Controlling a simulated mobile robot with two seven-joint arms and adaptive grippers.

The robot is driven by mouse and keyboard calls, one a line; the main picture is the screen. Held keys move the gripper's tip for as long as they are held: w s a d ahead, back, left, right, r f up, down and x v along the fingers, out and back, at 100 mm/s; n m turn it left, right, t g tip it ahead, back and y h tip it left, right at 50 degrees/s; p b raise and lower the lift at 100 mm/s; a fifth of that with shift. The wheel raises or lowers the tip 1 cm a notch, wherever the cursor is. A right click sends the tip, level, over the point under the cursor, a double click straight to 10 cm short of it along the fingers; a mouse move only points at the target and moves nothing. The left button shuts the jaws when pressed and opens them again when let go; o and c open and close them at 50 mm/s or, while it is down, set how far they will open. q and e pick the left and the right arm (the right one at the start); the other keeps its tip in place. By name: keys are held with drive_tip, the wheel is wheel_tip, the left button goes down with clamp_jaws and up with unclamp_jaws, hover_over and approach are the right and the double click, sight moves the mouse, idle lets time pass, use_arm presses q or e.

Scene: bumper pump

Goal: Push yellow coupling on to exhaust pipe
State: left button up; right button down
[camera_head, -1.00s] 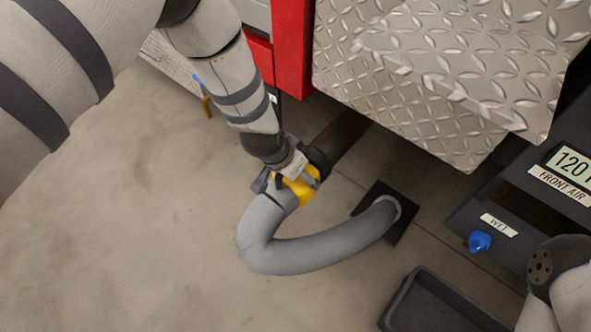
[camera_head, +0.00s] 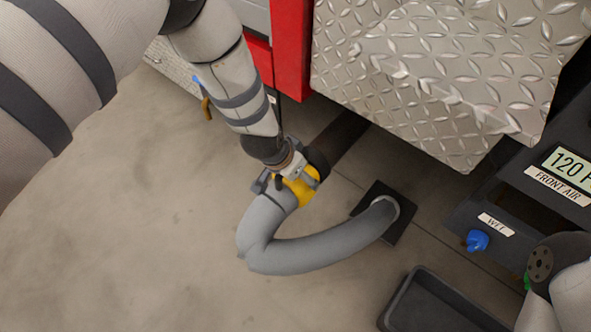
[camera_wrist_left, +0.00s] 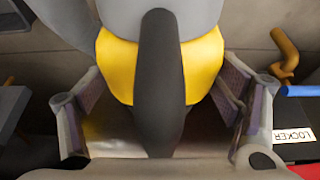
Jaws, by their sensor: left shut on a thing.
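The yellow coupling (camera_head: 305,193) sits at the upper end of a grey hose (camera_head: 262,222). My left gripper (camera_head: 290,178) reaches down from above and is shut on the coupling. In the left wrist view, the yellow coupling (camera_wrist_left: 205,68) has a black handle (camera_wrist_left: 158,85) across its middle, and the fingers of my left gripper (camera_wrist_left: 155,105) lie on both sides. The dark exhaust pipe (camera_head: 342,136) comes out from under the truck and points at the coupling. A dark ring lies between them; I cannot tell how far the coupling is over the pipe. My right gripper is out of view.
The hose's other end enters a dark floor plate (camera_head: 402,228). A black tray (camera_head: 440,305) lies at the bottom right. The diamond-plate step (camera_head: 440,70) overhangs the pipe. A blue knob (camera_head: 477,240) is on the right panel. Floor at left is clear.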

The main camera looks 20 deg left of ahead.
use_arm(q)
drive_tip(key=shift+w+d, duration=0.15)
drive_tip(key=shift+w, duration=0.3)
idle(0.5)
drive_tip(key=o, duration=1.8)
drive_tip(key=shift+o, duration=0.2)
drive_tip(key=shift+s, duration=0.1)
